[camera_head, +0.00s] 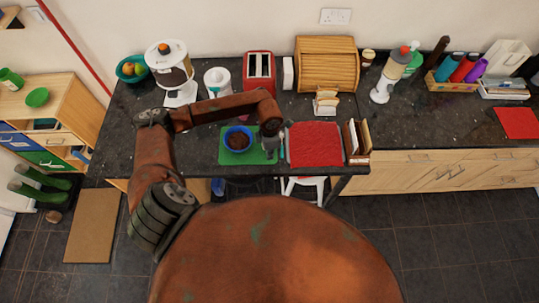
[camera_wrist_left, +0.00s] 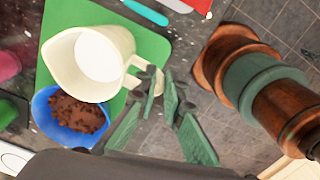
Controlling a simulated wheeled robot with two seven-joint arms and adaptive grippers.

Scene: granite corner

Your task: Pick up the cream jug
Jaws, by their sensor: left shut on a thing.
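The cream jug (camera_wrist_left: 75,75) shows in the left wrist view, pale, with white liquid or a white inside, and its handle towards my left gripper (camera_wrist_left: 158,84). The green fingers are shut on the handle. In the head view my left gripper (camera_head: 270,142) is over the right part of the green mat (camera_head: 228,158), and I cannot make out the jug there; the arm covers part of that area. In the wrist view the jug overlaps the blue bowl's edge; I cannot tell how high it is. My right gripper is not in view.
A blue bowl (camera_head: 226,139) with brown contents sits on the green mat. A red mat (camera_head: 316,145) and a rack (camera_head: 357,140) are to the right. A toaster (camera_head: 260,68), bread bin (camera_head: 325,62) and coffee machine (camera_head: 171,72) stand behind. The black counter is clear at left.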

